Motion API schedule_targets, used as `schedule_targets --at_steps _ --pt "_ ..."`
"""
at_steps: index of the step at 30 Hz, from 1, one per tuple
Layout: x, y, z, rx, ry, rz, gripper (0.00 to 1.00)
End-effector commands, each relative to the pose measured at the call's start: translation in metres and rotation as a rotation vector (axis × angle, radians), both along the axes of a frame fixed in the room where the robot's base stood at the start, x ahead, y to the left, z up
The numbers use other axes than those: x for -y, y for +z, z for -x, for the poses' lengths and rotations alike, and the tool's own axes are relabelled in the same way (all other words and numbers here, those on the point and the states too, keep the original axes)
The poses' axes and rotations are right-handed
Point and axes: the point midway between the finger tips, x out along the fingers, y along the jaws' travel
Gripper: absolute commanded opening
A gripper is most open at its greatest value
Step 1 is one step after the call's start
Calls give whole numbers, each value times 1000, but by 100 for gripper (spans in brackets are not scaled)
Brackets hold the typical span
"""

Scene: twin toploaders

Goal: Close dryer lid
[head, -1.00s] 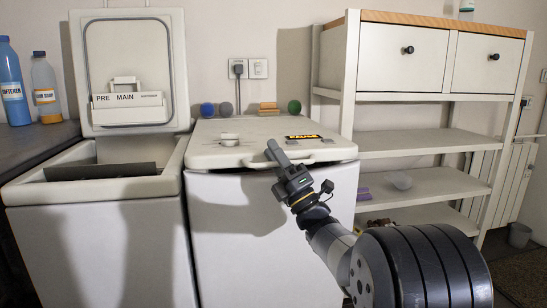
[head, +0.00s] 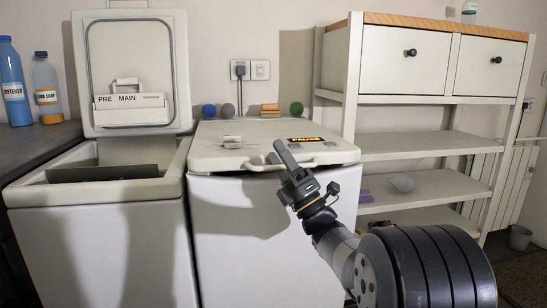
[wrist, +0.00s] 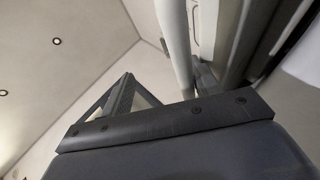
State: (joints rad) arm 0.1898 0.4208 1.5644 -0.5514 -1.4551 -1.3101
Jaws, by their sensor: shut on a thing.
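The right-hand top-loader, which I take as the dryer, has its white lid (head: 215,158) lying down flat over the body (head: 225,235). A pale handle (head: 304,164) runs along the lid's front edge. My gripper (head: 280,148) is at this front edge, right of the lid's middle, shut on the handle. The fingers hide part of the handle. In the wrist view, my gripper (wrist: 150,92) shows as dark fingers beside a pale bar (wrist: 176,45). I cannot tell whether the lid's edge is fully seated.
The left machine stands beside it with its lid (head: 132,65) upright and its tub open. Several balls and a small wooden item (head: 270,110) are behind the dryer lid. A shelf unit (head: 425,140) stands to the right. Bottles (head: 48,90) stand on the dark counter at left.

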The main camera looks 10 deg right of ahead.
Motion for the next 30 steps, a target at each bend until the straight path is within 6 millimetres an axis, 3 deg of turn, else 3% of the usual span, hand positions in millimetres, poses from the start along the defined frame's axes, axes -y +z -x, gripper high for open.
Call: schedule_targets --at_steps 1,2,7,17,25,30 --pt "14 -56 6 -113 -14 -20 38" --pt "17 -59 10 -111 -14 -20 21" --pt "29 -75 30 -94 -14 -20 21" --pt "35 -84 44 -78 -10 -19 21" --pt "34 -82 43 -77 -10 -18 21" --pt "26 -72 32 -79 -8 -17 21"
